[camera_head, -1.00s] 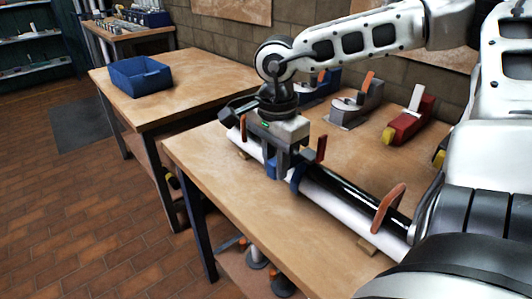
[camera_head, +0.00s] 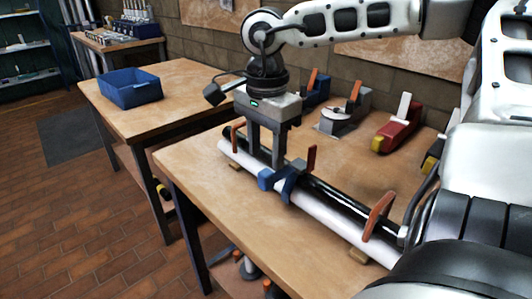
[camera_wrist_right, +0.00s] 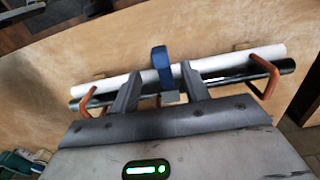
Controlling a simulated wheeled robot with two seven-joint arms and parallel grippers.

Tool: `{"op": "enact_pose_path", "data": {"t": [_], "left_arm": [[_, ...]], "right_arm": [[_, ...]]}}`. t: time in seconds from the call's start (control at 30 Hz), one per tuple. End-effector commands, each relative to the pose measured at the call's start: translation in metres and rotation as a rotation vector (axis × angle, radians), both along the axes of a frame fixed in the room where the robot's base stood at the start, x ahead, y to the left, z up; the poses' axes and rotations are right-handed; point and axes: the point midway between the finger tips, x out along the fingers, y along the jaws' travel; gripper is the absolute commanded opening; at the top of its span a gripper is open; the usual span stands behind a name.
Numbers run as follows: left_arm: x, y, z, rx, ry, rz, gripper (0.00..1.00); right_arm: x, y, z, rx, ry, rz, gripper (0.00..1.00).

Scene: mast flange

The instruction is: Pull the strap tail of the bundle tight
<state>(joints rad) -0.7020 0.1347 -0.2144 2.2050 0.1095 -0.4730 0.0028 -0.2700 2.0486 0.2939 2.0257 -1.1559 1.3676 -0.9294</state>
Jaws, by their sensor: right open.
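The bundle is a white tube (camera_head: 325,213) and a shiny black tube (camera_head: 342,203) lying side by side along the front of the workbench. A blue strap (camera_head: 284,183) wraps around its middle; the strap also shows in the right wrist view (camera_wrist_right: 160,62), with a small grey piece (camera_wrist_right: 170,98) at its near end. My right gripper (camera_head: 265,164) is open and points down above the bundle, beside the strap. In the wrist view the strap stands between its two fingers (camera_wrist_right: 160,88), not gripped. My left gripper is not in view.
Orange hooks (camera_head: 379,216) hold the bundle near both ends. A red upright piece (camera_head: 311,158) stands beside the strap. A red tool (camera_head: 392,132) and a grey tool (camera_head: 343,118) stand at the back of the workbench. A blue bin (camera_head: 130,90) sits on the other table.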

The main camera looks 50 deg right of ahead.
Motion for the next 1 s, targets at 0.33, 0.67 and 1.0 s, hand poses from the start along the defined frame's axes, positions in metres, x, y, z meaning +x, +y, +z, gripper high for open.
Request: {"op": "enact_pose_path", "data": {"t": [0.33,0.67,1.0], "left_arm": [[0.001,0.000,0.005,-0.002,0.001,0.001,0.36],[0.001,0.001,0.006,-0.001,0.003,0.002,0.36],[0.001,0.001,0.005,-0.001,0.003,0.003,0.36]], "right_arm": [[0.000,0.000,0.079,0.000,-0.002,-0.001,0.45],[0.000,0.000,0.102,0.002,0.000,0.000,0.45],[0.000,0.000,0.102,0.001,0.000,-0.001,0.45]]}}
